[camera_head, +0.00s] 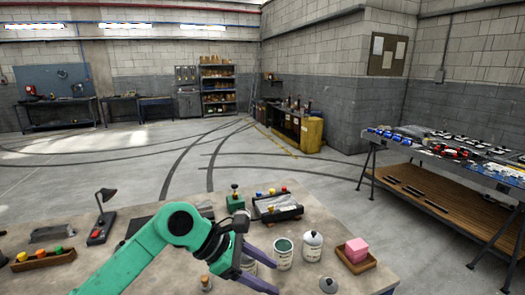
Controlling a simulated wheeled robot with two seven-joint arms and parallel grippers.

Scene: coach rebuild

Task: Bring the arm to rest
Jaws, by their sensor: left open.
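My left arm (140,255) is green and reaches in from the bottom left over the workbench (330,215). Its elbow bends up and the wrist points down and to the right. My left gripper (276,277) has purple fingers that are apart, with nothing visible held between them. The gripper is near an open can with green inside (283,254), on its left and front side; I cannot tell whether they touch. A pale can stands partly hidden behind the fingers. My right gripper is not in view.
A lidded white can (312,247) and a pink block (356,248) in a wooden tray stand to the right.

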